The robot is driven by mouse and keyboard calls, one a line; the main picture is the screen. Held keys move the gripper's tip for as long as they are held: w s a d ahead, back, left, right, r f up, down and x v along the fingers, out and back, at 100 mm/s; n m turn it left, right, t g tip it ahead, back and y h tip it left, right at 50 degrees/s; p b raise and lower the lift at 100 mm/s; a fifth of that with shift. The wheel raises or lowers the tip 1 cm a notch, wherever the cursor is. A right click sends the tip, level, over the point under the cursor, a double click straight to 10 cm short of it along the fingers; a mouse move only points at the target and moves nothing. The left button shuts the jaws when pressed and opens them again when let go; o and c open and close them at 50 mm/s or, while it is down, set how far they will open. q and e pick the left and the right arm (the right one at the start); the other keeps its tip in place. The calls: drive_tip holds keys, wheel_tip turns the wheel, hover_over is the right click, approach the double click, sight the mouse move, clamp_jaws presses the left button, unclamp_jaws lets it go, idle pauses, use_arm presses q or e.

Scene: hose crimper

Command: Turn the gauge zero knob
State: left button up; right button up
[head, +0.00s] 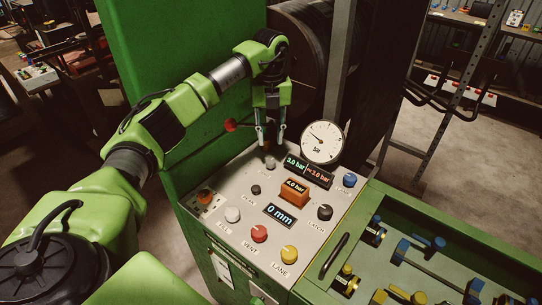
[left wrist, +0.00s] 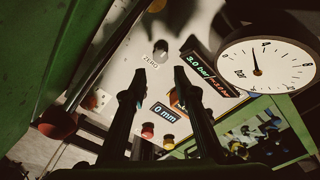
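The gauge zero knob (head: 270,162) is a small grey knob at the back of the sloping light panel, left of the displays. In the left wrist view the knob (left wrist: 160,46) stands beside the label "ZERO". My left gripper (head: 270,143) points down just above the knob. In the left wrist view its two dark fingers (left wrist: 159,76) are apart with nothing between them, and the knob shows beyond the gap. I see no contact with it. The round pressure gauge (head: 322,142) stands right of the gripper and also shows in the left wrist view (left wrist: 266,66). My right gripper is out of view.
The panel (head: 228,233) also carries red, yellow, white, black and blue knobs, an orange block (head: 294,190) and displays. A red ball-ended lever (head: 230,125) stands left of the gripper. A green tool tray (head: 377,211) lies to the right. The tall green housing (head: 185,75) rises behind.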

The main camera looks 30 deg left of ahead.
sight(271, 160)
use_arm(q)
wheel_tip(271, 160, down, 9)
drive_tip(key=shift+f+p, duration=0.1)
drive_tip(key=shift+p, duration=0.85)
clamp_jaws()
